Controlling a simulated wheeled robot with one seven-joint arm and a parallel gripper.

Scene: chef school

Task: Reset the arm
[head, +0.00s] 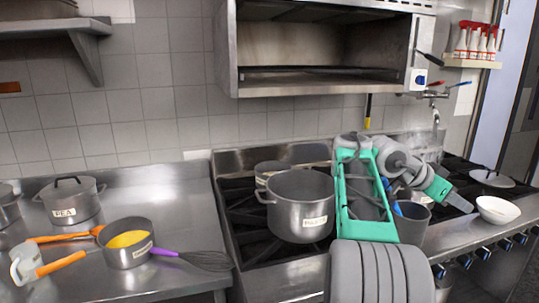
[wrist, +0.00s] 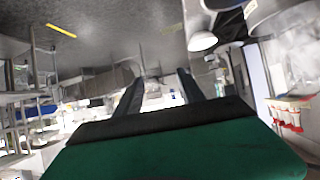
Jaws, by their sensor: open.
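My arm reaches over the stove in the head view, its teal and grey links bent at a raised elbow. My gripper (head: 459,202) points down and to the right, above the right part of the stove. The white bowl (head: 498,210) is just right of it, apart from it. In the wrist view my gripper (wrist: 160,82) shows two dark fingers spread apart, with nothing held between them. My arm hides part of the stove and of a pot behind it.
A large labelled pot (head: 300,207) stands on the stove left of my arm. A tall grey pot (head: 412,226) stands close by my arm's right side. The left counter holds a pan of yellow food (head: 128,240), a whisk (head: 200,260) and a lidded pot (head: 70,203). A metal hood (head: 320,50) hangs above.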

